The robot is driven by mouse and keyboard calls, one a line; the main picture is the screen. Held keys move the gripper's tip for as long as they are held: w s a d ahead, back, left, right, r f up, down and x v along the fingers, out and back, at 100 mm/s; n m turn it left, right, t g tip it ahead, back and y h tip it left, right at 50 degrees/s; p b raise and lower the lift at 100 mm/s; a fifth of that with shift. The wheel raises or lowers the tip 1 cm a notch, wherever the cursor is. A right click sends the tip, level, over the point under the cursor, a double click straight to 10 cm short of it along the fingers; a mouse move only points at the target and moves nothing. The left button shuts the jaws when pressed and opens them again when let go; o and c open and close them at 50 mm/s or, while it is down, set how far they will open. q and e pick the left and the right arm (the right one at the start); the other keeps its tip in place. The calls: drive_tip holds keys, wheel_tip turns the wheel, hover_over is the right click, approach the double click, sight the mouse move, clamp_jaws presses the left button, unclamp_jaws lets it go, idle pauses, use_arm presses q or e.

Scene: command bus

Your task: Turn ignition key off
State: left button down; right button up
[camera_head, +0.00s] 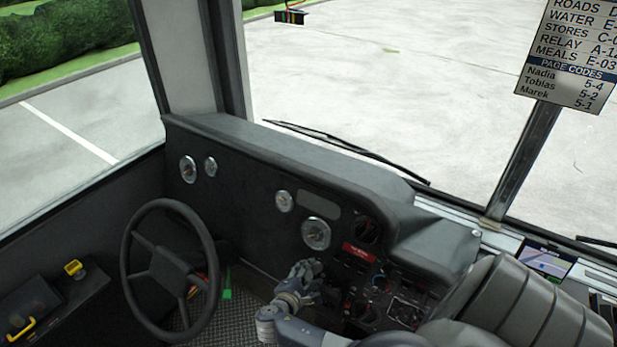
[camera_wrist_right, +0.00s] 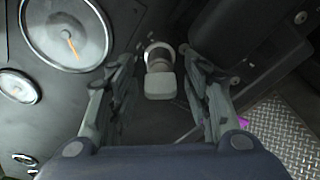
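The ignition key (camera_wrist_right: 160,84) shows in the right wrist view as a pale grey head in front of a round metal lock (camera_wrist_right: 158,54) on the dark dashboard. My right gripper (camera_wrist_right: 158,62) is open, with one finger on each side of the key and visible gaps between. In the head view my right gripper (camera_head: 305,274) is at the lower dashboard, right of the steering wheel, and it hides the key there. My left gripper is not in view.
The steering wheel (camera_head: 172,270) stands left of my right gripper. A round gauge (camera_head: 316,233) and a red label (camera_head: 359,252) sit above it on the dashboard. A switch panel (camera_head: 385,296) lies just to its right. Patterned metal floor (camera_wrist_right: 285,135) shows below.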

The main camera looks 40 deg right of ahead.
drive_tip(key=shift+a, duration=0.15)
drive_tip(key=v, duration=1.1)
drive_tip(key=shift+s+a+r, duration=0.15)
drive_tip(key=shift+a+r, duration=0.05)
drive_tip(key=shift+a, duration=0.1)
